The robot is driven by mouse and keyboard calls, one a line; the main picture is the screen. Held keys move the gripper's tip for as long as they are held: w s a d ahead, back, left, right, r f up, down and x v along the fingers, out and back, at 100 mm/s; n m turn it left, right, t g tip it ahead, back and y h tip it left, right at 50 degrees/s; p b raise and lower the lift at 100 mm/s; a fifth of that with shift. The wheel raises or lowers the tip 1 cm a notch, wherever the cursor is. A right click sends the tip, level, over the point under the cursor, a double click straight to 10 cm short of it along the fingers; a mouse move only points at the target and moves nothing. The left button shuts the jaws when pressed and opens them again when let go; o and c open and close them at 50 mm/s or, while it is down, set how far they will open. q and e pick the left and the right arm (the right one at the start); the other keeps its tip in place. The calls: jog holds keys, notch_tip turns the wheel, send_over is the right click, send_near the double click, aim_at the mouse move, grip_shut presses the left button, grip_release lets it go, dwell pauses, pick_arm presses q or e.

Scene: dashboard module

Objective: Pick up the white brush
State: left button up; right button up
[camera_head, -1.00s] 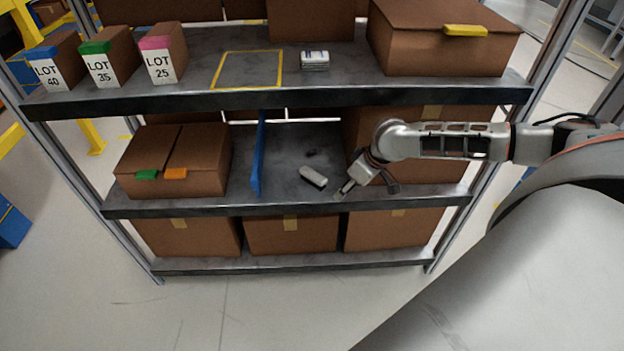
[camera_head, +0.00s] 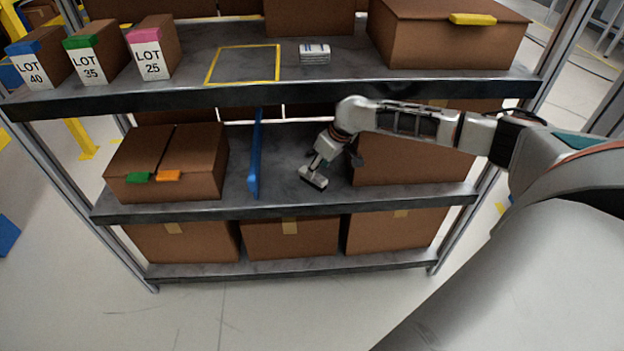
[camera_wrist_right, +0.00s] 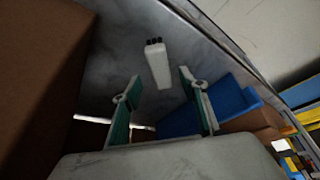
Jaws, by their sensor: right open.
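The white brush (camera_head: 314,181) lies on the middle shelf, right of the blue divider. It is a small white block with a dark end, partly covered by my gripper in the head view. My right gripper (camera_head: 318,165) reaches down over it from the right. In the right wrist view the brush (camera_wrist_right: 157,62) shows just beyond the open fingertips (camera_wrist_right: 159,78), in line with the gap between them, its dark bristle end pointing away. Nothing is held. My left gripper is out of view.
A blue divider (camera_head: 256,155) stands left of the brush. Cardboard boxes flank the space: one at left (camera_head: 168,165) and one at right (camera_head: 410,166). The upper shelf (camera_head: 200,92) hangs above, holding lot boxes, a yellow-outlined square (camera_head: 243,66) and a small white stack (camera_head: 314,54).

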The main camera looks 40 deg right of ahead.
aim_at(316, 176)
jog(key=x, duration=0.1)
jog(key=b+x, duration=0.1)
jog(key=x, duration=0.2)
jog(key=shift+s+f, duration=0.2)
jog(key=shift+f, duration=0.15)
jog(key=shift+w+a+f+b, duration=0.1)
jog(key=shift+w+f+b, duration=0.1)
jog(key=shift+b, duration=0.15)
jog(key=shift+w, duration=0.1)
jog(key=shift+r, duration=0.3)
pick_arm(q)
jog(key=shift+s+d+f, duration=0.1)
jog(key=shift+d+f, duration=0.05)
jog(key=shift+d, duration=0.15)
pick_arm(e)
jog(key=shift+f, duration=0.1)
pick_arm(q)
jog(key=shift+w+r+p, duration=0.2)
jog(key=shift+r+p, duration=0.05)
jog(key=shift+p, duration=0.05)
pick_arm(e)
jog(key=shift+f, duration=0.2)
jog(key=shift+c, duration=0.4)
grip_shut()
